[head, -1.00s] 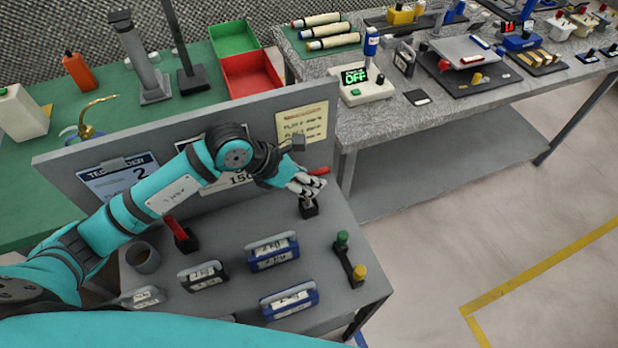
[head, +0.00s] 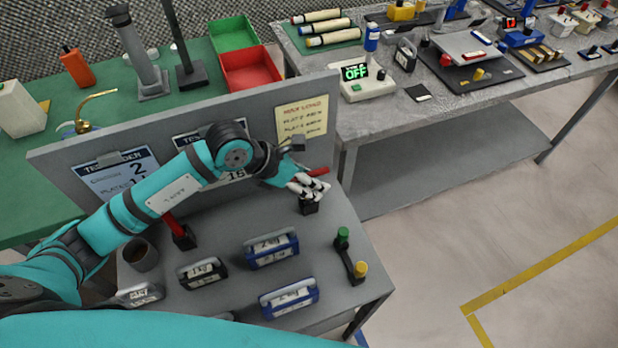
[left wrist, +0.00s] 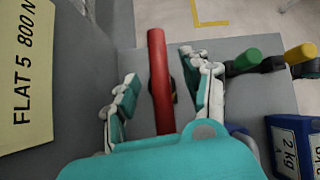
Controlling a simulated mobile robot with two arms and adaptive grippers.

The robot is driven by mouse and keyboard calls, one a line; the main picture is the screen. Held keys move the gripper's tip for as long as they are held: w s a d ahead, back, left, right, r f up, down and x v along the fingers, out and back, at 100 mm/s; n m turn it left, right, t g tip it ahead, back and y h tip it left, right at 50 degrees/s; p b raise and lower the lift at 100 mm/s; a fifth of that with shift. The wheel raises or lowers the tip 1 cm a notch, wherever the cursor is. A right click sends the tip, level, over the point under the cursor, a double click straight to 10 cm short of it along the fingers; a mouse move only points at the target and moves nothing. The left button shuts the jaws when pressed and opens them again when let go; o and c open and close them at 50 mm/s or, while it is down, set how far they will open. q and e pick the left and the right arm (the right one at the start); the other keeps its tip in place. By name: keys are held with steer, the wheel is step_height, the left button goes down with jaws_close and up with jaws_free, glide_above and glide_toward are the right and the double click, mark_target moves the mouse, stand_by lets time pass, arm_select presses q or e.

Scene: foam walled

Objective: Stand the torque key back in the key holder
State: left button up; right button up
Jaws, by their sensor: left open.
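My left gripper (head: 312,188) is open at the right end of the grey bench, close above a small black block (head: 308,207). A red handle (head: 319,172) shows just beyond its fingers. In the left wrist view this red bar (left wrist: 158,70) lies between the two spread fingers, with a gap on each side. It looks like the torque key's handle; its lower end is hidden. The black block may be the key holder. A second red-handled piece (head: 174,226) leans in a black base (head: 185,239) at the bench's left. My right gripper is not in view.
A grey upright board (head: 60,165) with cards stands along the bench's back. Blue weights (head: 271,249), (head: 289,298), a black weight (head: 202,273), a dark cup (head: 141,255) and a green-and-yellow-knobbed piece (head: 349,255) stand in front. The bench middle has bare room.

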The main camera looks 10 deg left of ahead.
arm_select(q)
steer(key=v, duration=1.2)
steer(key=shift+f, duration=0.1)
